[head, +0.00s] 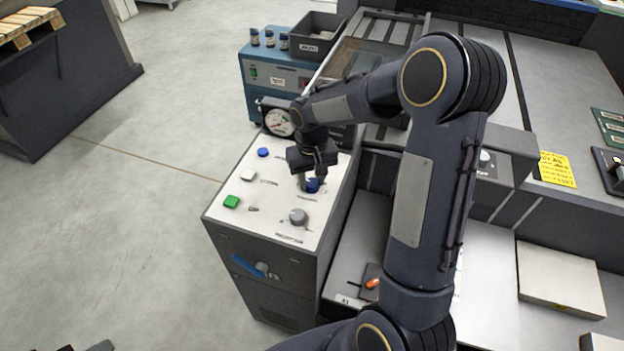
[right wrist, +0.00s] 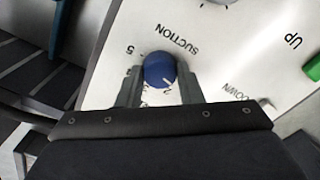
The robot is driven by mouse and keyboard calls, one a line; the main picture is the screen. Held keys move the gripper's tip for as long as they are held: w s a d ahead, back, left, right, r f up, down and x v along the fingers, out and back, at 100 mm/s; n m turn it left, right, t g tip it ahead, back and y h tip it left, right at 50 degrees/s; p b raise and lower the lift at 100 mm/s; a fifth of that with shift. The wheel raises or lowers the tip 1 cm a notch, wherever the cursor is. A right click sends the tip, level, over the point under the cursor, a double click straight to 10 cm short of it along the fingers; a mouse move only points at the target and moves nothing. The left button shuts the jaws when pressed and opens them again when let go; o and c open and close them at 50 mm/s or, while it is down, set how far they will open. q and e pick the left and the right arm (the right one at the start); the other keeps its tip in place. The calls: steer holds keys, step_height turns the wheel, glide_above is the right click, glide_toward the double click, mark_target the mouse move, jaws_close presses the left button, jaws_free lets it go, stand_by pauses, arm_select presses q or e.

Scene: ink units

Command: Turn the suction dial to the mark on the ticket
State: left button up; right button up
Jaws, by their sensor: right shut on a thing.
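The blue suction dial (right wrist: 159,70) sits on the white control panel next to the printed word SUCTION. My right gripper (right wrist: 160,84) is shut on the dial, one finger on each side. In the head view the dial (head: 312,186) shows below my right gripper (head: 312,183). A yellow ticket (head: 556,169) with handwriting lies at the right; its writing is too small to read.
The panel also carries a grey knob (head: 298,216), a green button (head: 231,201), a white button (head: 248,175) and another blue knob (head: 263,152). A round gauge (head: 279,122) stands behind it. A grey bin (head: 316,35) and small jars sit on the blue unit (head: 262,78).

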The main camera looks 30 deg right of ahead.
mark_target(312, 182)
steer(key=m+b, duration=0.1)
steer(key=m, duration=0.2)
steer(key=shift+m+b, duration=0.35)
steer(key=shift+m, duration=1.65)
steer(key=o, duration=1)
steer(key=shift+r, duration=0.1)
step_height(312, 182, up, 8)
steer(key=shift+f, duration=0.15)
